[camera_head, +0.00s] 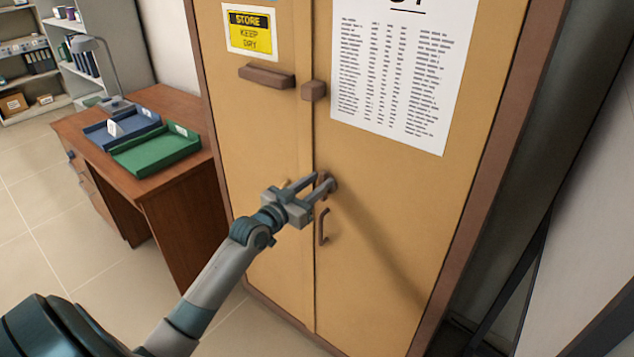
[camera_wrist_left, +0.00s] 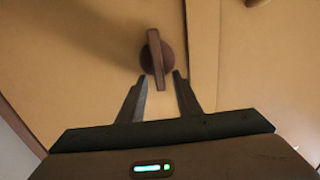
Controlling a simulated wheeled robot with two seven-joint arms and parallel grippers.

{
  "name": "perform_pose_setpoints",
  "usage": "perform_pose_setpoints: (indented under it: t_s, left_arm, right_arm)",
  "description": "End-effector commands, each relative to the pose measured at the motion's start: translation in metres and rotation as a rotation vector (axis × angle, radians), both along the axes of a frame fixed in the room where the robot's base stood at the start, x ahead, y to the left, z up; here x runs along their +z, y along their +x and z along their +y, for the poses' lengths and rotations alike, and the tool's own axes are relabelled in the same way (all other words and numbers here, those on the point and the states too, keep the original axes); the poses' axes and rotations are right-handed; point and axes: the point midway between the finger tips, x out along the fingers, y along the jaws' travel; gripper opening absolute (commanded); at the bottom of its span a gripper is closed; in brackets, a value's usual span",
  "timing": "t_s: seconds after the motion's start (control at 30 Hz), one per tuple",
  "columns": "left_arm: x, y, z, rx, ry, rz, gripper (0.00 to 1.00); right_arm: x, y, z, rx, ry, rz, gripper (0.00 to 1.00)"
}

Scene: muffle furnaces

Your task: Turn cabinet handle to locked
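The cabinet handle (camera_head: 331,184) is a dark brown turning lever on a round base, on the front of the tan cabinet (camera_head: 400,230) close to the door seam. In the left wrist view the lever (camera_wrist_left: 155,55) points nearly straight along the picture's vertical. My left gripper (camera_head: 321,186) is at the handle, its fingers partly covering it in the head view. In the left wrist view the gripper (camera_wrist_left: 160,80) is open, with the lever's near end between the two fingertips and gaps on both sides. My right gripper is not in view.
A vertical pull handle (camera_head: 322,227) sits just below the turning handle. Brown blocks (camera_head: 267,76) and a printed sheet (camera_head: 400,70) are higher on the doors. A wooden desk (camera_head: 165,185) with a green tray (camera_head: 156,152) and a blue tray (camera_head: 108,132) stands left of the cabinet.

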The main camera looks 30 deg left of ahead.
Motion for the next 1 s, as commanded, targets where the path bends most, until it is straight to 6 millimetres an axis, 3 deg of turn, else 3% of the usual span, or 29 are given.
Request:
perform_pose_setpoints:
  t_s: [0.2,0.33,0.73,1.0]
  left_arm:
    - [-0.0002,-0.0001,-0.0001,0.000,-0.001,0.000,0.31]
    - [-0.0002,-0.0002,0.0000,0.000,-0.001,0.000,0.00]
    - [0.0003,-0.0001,0.0008,0.000,-0.025,0.002,0.00]
    - [0.0009,0.0004,0.0042,0.000,-0.137,0.011,0.00]
  right_arm:
    - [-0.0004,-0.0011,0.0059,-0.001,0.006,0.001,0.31]
    - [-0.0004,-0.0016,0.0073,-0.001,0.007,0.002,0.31]
    - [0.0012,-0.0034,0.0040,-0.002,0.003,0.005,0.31]
    - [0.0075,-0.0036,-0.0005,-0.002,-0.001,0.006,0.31]
